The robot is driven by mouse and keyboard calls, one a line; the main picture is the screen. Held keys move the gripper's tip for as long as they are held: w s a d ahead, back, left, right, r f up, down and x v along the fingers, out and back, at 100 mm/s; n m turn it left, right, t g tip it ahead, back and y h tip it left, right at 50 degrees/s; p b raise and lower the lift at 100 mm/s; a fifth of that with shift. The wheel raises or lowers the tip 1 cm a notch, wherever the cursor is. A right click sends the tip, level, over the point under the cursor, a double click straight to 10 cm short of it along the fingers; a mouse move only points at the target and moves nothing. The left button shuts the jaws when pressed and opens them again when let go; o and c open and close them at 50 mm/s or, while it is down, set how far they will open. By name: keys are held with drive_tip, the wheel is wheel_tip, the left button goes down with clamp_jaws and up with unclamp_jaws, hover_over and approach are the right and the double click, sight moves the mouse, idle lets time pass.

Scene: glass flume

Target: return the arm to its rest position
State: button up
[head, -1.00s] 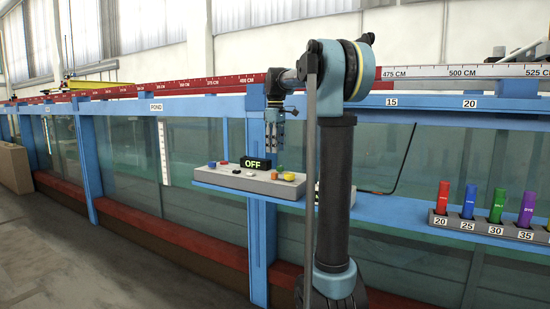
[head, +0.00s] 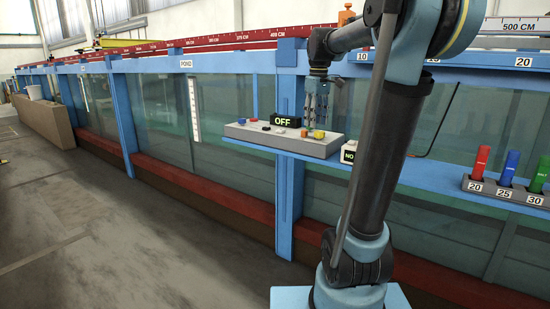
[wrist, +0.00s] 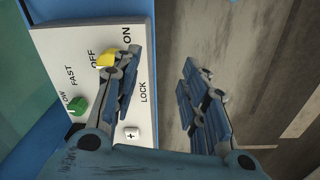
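My arm (head: 395,150) is bent, its upper part reaching left toward the flume. My gripper (head: 317,108) points down over the right part of the grey control box (head: 260,132) in the head view. In the wrist view, the two fingers of my gripper (wrist: 162,60) stand apart with nothing between them, so it is open. The left finger overlaps the white panel (wrist: 60,50) beside the yellow knob (wrist: 106,58); I cannot tell whether it touches. The right finger is over the floor.
The display (head: 287,121) reads OFF. A green knob (wrist: 78,105) sits on the panel. The blue shelf (head: 430,180) carries a rack (head: 505,190) with coloured tubes at the right. The flume's glass wall (head: 160,105) runs along the back. The floor (head: 110,220) at the left is clear.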

drive_tip(key=s+d+f+m+t, duration=0.1)
drive_tip(key=s+d+f+m, duration=0.2)
drive_tip(key=s+f, duration=2.4)
drive_tip(key=f+m, duration=0.1)
drive_tip(key=m, duration=0.3)
drive_tip(key=shift+s+d+f+m+t, duration=0.2)
drive_tip(key=shift+s+m+t, duration=0.1)
drive_tip(key=shift+m, duration=0.1)
drive_tip(key=shift+w+f, duration=0.2)
drive_tip(key=shift+w, duration=0.3)
drive_tip(key=shift+c, duration=0.8)
drive_tip(key=shift+d, duration=0.1)
